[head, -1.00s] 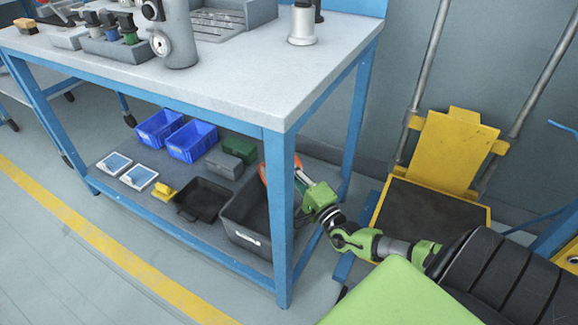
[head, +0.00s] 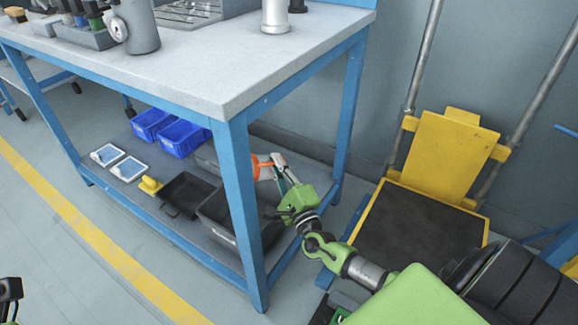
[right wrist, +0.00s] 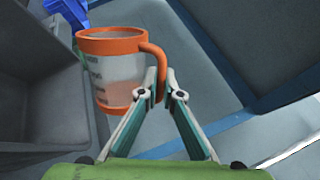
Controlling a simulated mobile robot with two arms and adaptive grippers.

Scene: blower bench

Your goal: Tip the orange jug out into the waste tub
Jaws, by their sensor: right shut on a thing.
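The orange jug (head: 264,168) has a clear body with an orange rim, base band and handle. It also shows in the right wrist view (right wrist: 103,72). My right gripper (head: 278,170) is shut on its handle, with both fingers at the handle in the right wrist view (right wrist: 164,90). The jug is at the far end of the dark grey waste tub (head: 220,235) on the lower shelf, partly behind the gripper. Its exact tilt and height over the tub are hard to tell. A dark part of my left gripper (head: 10,290) shows at the left edge.
A blue table leg (head: 242,220) stands in front of the tub. The lower shelf also holds a black tray (head: 187,193), a yellow item (head: 150,186), white-framed panels and blue bins (head: 183,137). A yellow trolley (head: 450,150) stands to the right.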

